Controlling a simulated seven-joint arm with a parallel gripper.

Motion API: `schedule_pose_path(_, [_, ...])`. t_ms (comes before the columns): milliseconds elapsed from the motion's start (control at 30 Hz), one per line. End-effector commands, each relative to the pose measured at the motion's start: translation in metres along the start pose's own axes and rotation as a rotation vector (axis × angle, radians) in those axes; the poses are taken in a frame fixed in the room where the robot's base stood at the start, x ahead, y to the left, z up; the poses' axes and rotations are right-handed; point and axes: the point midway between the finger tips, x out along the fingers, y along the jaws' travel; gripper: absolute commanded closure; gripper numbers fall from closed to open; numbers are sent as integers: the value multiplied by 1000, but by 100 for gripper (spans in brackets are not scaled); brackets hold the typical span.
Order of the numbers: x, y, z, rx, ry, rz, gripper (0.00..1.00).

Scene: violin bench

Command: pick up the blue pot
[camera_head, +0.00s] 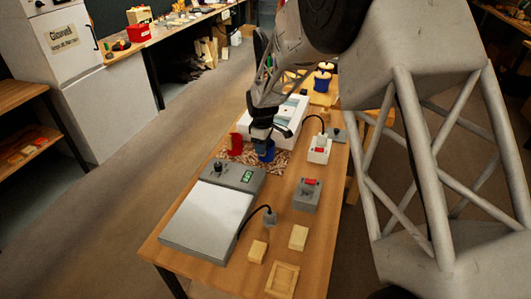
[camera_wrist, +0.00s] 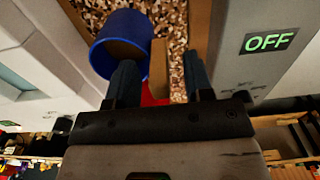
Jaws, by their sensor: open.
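The blue pot (camera_head: 267,156) stands on the brown speckled mat (camera_head: 277,168) on the bench, at and just below my gripper (camera_head: 261,146) in the head view. In the wrist view the blue pot (camera_wrist: 144,30) is at the upper left, with a brown inside. My open gripper (camera_wrist: 160,68) has its left finger overlapping the pot's near side; I cannot tell whether that finger is inside the rim or above it. The right finger is apart from the pot. A red pot (camera_head: 235,143) stands left of the blue one; a bit of red (camera_wrist: 153,96) shows between the fingers.
A grey hotplate-like box (camera_head: 235,175) with a green display lies in front of the mat, beside a flat silver plate (camera_head: 207,218). A white box (camera_head: 288,118) is behind. Switch boxes (camera_head: 307,194) and wooden blocks (camera_head: 299,237) occupy the right side. A dark blue pot (camera_head: 322,80) stands farther back.

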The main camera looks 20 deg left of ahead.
Motion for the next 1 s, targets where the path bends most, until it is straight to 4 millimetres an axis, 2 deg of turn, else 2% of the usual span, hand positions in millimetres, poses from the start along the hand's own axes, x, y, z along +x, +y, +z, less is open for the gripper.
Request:
schedule_pose_path(267, [0, 0, 0, 0, 0, 0, 53])
schedule_pose_path(500, [0, 0, 0, 0, 0, 0, 88])
schedule_pose_path(600, [0, 0, 0, 0, 0, 0, 100])
schedule_pose_path(1000, [-3, 0, 0, 0, 1, 1, 100])
